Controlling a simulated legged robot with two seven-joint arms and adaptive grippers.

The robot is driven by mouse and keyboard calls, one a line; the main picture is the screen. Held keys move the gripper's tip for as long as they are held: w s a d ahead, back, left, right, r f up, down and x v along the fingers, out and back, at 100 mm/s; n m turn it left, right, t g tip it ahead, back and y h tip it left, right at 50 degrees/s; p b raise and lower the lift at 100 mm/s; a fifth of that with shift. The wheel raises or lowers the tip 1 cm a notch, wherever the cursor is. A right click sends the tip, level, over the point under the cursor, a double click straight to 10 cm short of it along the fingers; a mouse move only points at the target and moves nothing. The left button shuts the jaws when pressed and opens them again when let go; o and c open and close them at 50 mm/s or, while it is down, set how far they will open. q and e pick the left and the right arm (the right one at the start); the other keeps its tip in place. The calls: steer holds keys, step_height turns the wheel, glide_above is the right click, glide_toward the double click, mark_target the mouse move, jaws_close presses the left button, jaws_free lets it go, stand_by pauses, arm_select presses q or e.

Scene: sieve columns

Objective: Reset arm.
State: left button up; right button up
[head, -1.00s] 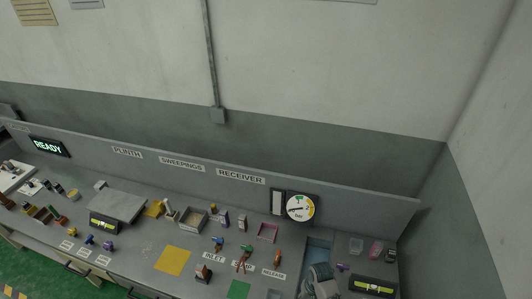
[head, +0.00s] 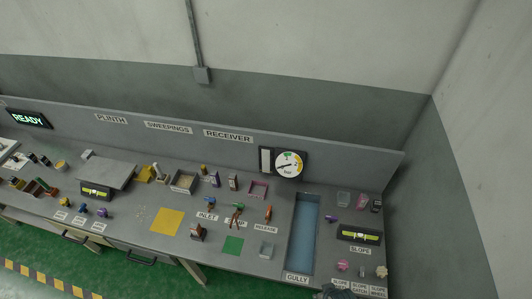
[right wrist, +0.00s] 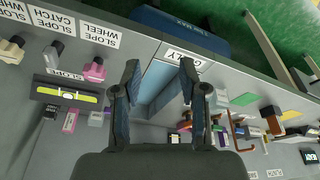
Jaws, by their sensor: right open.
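My right gripper (right wrist: 160,70) is open and empty in the right wrist view. Its two dark fingers stand apart above the blue gully (right wrist: 158,82), near the GULLY label (right wrist: 184,54) at the bench's front edge. In the head view only a dark piece of my right arm shows at the bottom edge, just in front of the gully (head: 303,232). My left gripper is in neither view.
Right of the gully stand a green level (head: 359,236), a pink knob (head: 342,265) and small containers (head: 344,199). Left of it are a green square (head: 233,245), a yellow square (head: 168,222), valve parts (head: 236,217) and trays (head: 184,182). A back panel carries a gauge (head: 289,164).

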step_height(320, 180, down, 22)
steer(key=s+a+g, duration=0.1)
steer(key=s, duration=0.2)
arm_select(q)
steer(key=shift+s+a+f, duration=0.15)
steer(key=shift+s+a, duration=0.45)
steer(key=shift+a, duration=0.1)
arm_select(e)
steer(key=s+d+f+g, duration=0.1)
steer(key=s+d+f, duration=0.1)
steer(key=s+f, duration=1.3)
steer(key=shift+d+f, duration=0.3)
steer(key=shift+f, duration=0.1)
